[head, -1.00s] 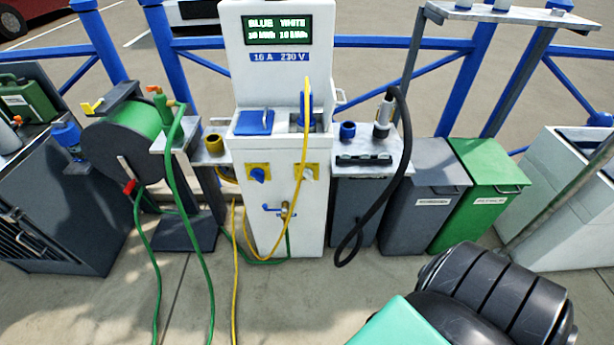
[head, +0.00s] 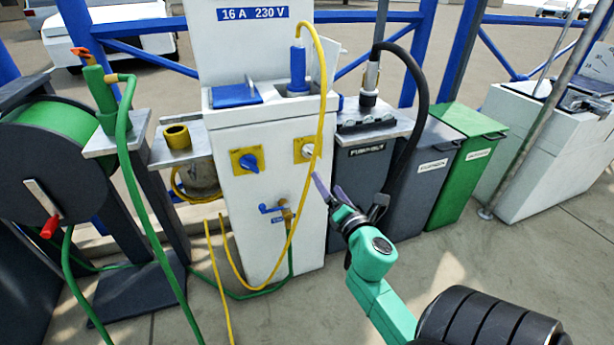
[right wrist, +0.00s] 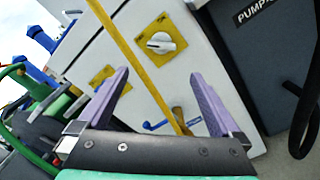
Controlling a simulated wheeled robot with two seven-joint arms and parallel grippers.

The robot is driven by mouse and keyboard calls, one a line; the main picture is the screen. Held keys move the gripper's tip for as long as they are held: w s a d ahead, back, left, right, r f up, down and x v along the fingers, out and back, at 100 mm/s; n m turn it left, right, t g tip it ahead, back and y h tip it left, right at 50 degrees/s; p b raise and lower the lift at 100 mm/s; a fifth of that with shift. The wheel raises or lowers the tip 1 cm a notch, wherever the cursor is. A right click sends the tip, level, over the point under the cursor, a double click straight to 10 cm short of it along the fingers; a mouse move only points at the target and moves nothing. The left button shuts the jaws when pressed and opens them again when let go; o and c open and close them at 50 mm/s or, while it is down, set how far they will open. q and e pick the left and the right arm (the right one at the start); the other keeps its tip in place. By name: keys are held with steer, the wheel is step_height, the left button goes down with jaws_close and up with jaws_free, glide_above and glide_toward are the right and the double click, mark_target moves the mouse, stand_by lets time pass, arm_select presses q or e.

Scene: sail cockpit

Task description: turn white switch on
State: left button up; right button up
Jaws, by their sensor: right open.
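The white switch (head: 307,150) is a white knob on a yellow plate, on the front of the white power pedestal (head: 262,215). In the right wrist view the white switch (right wrist: 161,43) shows face on, beyond and between my fingers. My right gripper (head: 322,192) is open and empty, a little below and in front of the switch, apart from it. Its two purple fingers (right wrist: 165,95) point toward the pedestal. A blue switch (head: 248,161) on a like yellow plate sits to the left. My left gripper is in neither view.
A yellow cable (head: 322,105) hangs from a blue plug past the white switch, and crosses between my fingers in the wrist view. A blue-handled tap (head: 280,211) sits below. A black hose (head: 421,90) and grey bins stand to the right, a green hose reel to the left.

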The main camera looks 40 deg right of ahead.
mark_target(312, 157)
steer(key=x, duration=0.9)
steer(key=shift+d+r, duration=0.15)
steer(key=shift+d, duration=0.2)
steer(key=x, duration=0.4)
steer(key=shift+w+d+b, duration=0.1)
steer(key=shift+w+b, duration=0.2)
steer(key=shift+w, duration=0.25)
steer(key=c, duration=1.3)
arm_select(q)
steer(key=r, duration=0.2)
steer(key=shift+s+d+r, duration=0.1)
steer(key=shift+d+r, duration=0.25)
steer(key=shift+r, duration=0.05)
